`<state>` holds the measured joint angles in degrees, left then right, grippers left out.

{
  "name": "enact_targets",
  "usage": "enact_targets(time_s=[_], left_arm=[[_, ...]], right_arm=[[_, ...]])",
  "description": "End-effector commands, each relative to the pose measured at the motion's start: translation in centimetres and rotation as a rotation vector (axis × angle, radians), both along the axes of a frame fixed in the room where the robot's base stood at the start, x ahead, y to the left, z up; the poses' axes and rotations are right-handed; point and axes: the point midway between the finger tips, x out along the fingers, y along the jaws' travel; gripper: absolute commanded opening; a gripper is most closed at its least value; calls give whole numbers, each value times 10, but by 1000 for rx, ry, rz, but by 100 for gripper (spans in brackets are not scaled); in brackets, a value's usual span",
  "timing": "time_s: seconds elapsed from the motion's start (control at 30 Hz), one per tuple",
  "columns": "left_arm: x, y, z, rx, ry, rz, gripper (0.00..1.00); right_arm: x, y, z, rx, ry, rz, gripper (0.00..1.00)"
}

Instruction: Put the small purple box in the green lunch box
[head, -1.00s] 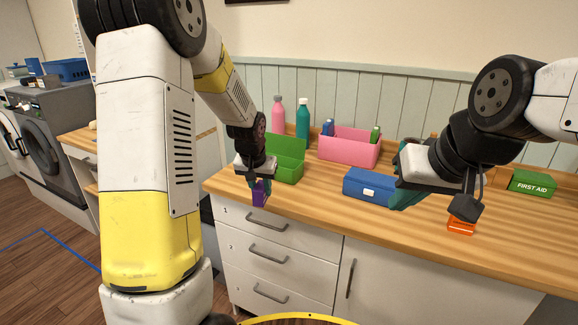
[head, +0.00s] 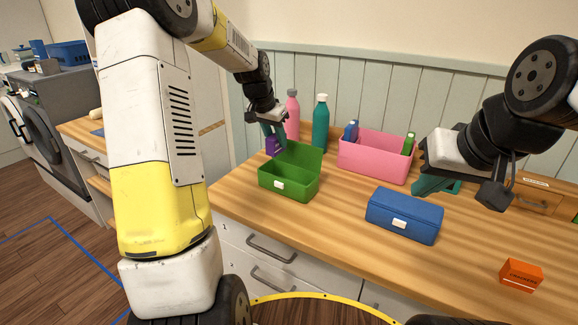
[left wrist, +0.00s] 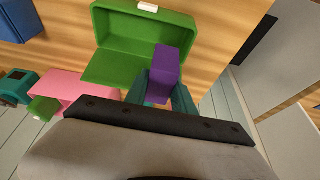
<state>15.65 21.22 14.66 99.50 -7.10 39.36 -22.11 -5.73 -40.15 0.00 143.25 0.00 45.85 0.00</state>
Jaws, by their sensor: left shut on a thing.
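The small purple box (head: 273,146) is held in my left gripper (head: 272,136), which is shut on it. In the head view they are at the back left of the green lunch box (head: 288,193), above the counter. The green lunch box is open, its lid raised at the back, and its visible inside looks empty. In the left wrist view, the purple box (left wrist: 171,65) stands out between the teal fingers and covers part of the green lunch box (left wrist: 150,27). My right gripper (head: 437,184) is above the counter behind the blue lunch box; its jaw state is unclear.
A closed blue lunch box (head: 403,216) stands right of the green one. A pink bin (head: 374,160) with items, a pink bottle (head: 292,115) and a teal bottle (head: 320,122) stand behind. An orange box (head: 521,274) lies at the front right.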

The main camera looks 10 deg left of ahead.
Motion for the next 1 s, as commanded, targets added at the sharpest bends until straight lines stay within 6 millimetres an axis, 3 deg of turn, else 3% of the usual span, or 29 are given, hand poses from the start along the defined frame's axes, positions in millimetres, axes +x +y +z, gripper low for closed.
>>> enact_targets(time_s=[0.03, 0.2, 0.47, 0.63, 0.77, 1.0], left_arm=[[-1, 0, -16, -1, 6, 0, 0], [0, 0, -53, -1, 2, 1, 0], [0, 0, -79, -1, 0, 3, 0], [0, 0, -106, -1, 2, 1, 0], [0, 0, -116, -1, -1, 2, 0], [1, 0, -117, -1, -2, 2, 0]], right_arm=[[0, 0, 0, 0, 0, 0, 0], [0, 0, 0, 0, 0, 0, 0], [0, 0, 0, 0, 1, 0, 0], [0, 0, 0, 0, 1, 0, 0], [0, 0, 0, 0, 1, 0, 0], [0, 0, 0, 0, 1, 0, 0]])
